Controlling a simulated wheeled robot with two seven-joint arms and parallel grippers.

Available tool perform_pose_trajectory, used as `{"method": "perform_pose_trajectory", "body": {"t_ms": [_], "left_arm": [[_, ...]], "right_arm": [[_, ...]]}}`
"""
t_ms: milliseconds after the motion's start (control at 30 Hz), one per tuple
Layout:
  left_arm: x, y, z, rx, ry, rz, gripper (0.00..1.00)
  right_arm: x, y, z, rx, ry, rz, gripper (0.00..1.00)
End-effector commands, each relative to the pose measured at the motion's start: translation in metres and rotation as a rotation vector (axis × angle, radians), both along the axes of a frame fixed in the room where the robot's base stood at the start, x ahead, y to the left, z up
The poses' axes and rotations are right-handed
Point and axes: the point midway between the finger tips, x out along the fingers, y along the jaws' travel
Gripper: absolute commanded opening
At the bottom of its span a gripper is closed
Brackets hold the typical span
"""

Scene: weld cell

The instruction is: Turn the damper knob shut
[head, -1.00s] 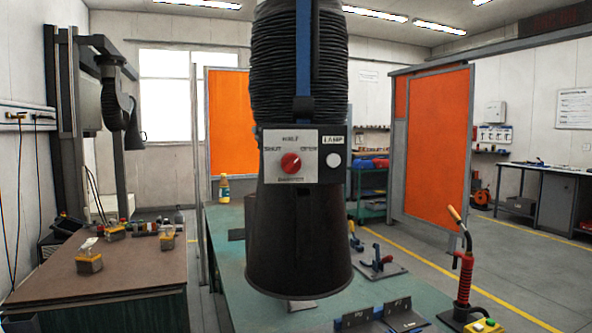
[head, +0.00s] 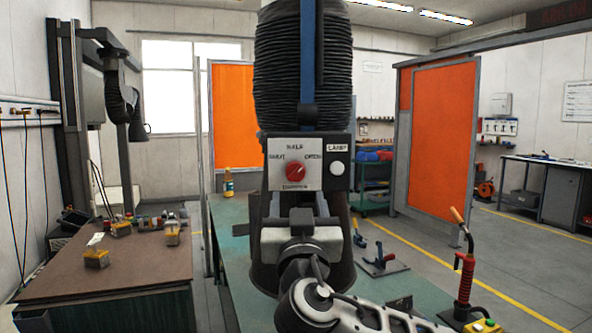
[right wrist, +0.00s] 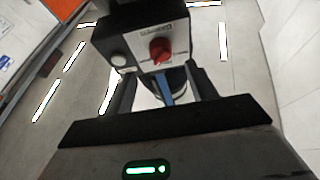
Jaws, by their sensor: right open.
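The red damper knob (head: 295,171) sits on a pale square plate (head: 308,150) on the front of the black extraction hood. I cannot read the knob's pointer for certain. My right gripper (head: 298,198) is open, just below the knob, fingers pointing up toward the panel. In the right wrist view the knob (right wrist: 160,50) shows beyond and between the two spread fingers (right wrist: 165,82), not touched by them. My left gripper is out of view.
A round white lamp button (head: 337,168) is right of the knob. The black ribbed hose (head: 285,75) rises above the hood. The green bench (head: 236,240) lies behind, with a red-handled torch (head: 465,275) at right. A brown table (head: 110,272) stands at left.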

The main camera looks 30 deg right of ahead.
Motion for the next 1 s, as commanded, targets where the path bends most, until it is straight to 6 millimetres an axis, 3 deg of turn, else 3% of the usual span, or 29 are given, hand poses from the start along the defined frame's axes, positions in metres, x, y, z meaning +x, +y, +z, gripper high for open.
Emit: {"method": "perform_pose_trajectory", "body": {"t_ms": [33,333,767,800,933,1000], "left_arm": [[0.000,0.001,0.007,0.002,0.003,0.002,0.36],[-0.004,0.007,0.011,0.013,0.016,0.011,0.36],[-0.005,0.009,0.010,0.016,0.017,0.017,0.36],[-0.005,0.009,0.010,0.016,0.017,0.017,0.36],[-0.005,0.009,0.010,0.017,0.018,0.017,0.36],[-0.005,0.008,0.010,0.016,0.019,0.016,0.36]], "right_arm": [[0.009,-0.006,0.010,-0.003,-0.001,-0.005,0.57],[0.049,-0.029,0.026,0.000,0.001,-0.001,0.57],[0.059,-0.034,0.027,0.000,0.002,0.002,0.57],[0.059,-0.034,0.027,0.000,0.002,0.002,0.54],[0.059,-0.034,0.027,0.000,0.002,0.002,0.18],[0.059,-0.034,0.027,0.000,0.002,0.002,0.12]]}}
